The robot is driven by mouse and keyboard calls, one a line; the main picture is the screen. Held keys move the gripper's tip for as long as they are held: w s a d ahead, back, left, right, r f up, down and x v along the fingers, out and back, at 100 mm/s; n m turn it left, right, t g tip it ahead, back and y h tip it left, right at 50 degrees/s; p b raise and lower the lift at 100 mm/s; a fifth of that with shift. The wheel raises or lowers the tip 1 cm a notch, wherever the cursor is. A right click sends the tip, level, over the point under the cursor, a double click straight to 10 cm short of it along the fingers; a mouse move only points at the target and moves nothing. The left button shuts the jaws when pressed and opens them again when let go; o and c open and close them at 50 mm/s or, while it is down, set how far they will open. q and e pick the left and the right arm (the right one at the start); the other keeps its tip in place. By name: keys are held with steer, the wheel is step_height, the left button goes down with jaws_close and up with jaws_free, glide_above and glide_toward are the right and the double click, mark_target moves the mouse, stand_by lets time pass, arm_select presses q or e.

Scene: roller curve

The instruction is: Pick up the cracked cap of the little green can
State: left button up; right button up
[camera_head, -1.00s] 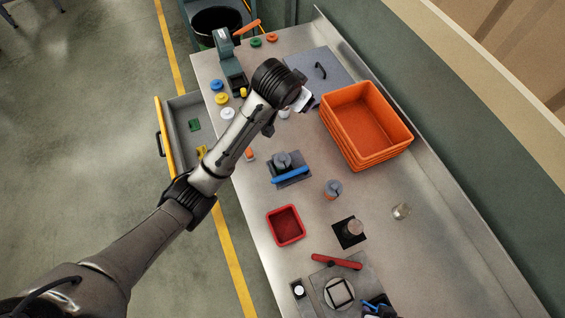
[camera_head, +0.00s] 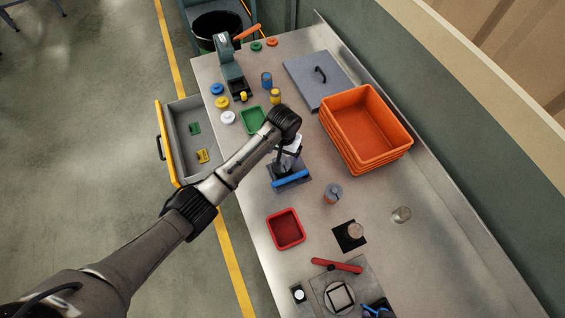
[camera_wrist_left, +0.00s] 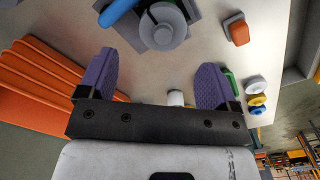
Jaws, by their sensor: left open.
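No can with a clearly green body shows in either view. A grey round cap or can top (camera_wrist_left: 163,30) sits in the clamp with a blue handle (camera_head: 291,179); a thin dark line on it may be a crack, but I cannot tell. My left gripper (camera_head: 292,153) is over the back of that clamp and partly hides it. In the left wrist view its purple fingers (camera_wrist_left: 158,85) are wide apart with nothing between them touching. Another can with a grey, notched top (camera_head: 333,191) stands right of the clamp. My right gripper is not in view.
A green tray (camera_head: 253,119), a blue can (camera_head: 267,79) and a yellow can (camera_head: 275,96) stand behind the arm. An orange crate stack (camera_head: 366,127) stands at right. A red tray (camera_head: 286,228) is in front. An open drawer (camera_head: 172,150) juts out left.

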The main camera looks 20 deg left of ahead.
mark_target(282, 161)
arm_select(q)
steer(key=shift+s+a+f, duration=0.1)
steer(key=shift+f, duration=1.6)
steer(key=shift+s+a+f, duration=0.1)
steer(key=shift+f, duration=1.55)
steer(key=c, duration=0.9)
steer(key=shift+w+r, duration=0.1)
step_height(282, 161, up, 4)
steer(key=shift+s+d+r+p, duration=0.5)
steer(key=shift+d+r+p, duration=0.35)
steer(key=shift+d+r, duration=1)
steer(key=shift+s+d+r+p, duration=0.5)
steer(key=shift+d+r+p, duration=0.4)
steer(key=shift+d+r, duration=0.95)
steer(key=shift+s+d+r+p, duration=0.5)
steer(key=shift+d+r+p, duration=0.35)
steer(key=shift+d+r, duration=1)
